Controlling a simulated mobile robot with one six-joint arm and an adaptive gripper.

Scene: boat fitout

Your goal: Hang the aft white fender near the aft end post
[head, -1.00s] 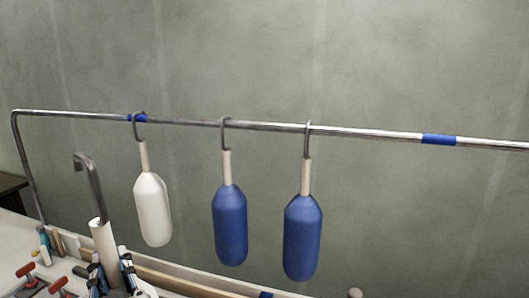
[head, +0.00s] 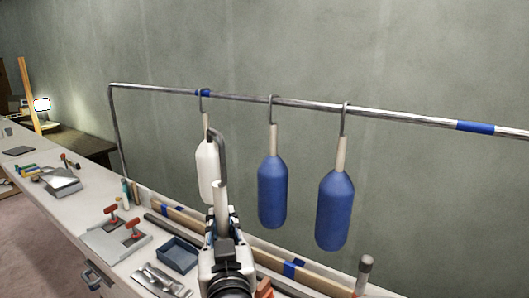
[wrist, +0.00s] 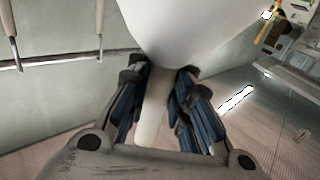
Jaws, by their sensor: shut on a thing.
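My gripper (head: 220,228) is shut on the pale neck (head: 219,196) of a white fender; its grey hook (head: 218,145) points up, free of the rail. In the wrist view the neck lies between my fingers (wrist: 158,98), with the white body (wrist: 190,25) beyond it. My gripper hides this body in the head view. The rail (head: 410,115) runs along the wall to a bent end post (head: 116,135) at left. Another white fender (head: 206,165) hangs by its hook at a blue mark (head: 204,92), partly behind the held hook.
Two blue fenders (head: 271,190) (head: 335,205) hang to the right. A second blue mark (head: 476,126) is farther right; the rail between is bare.

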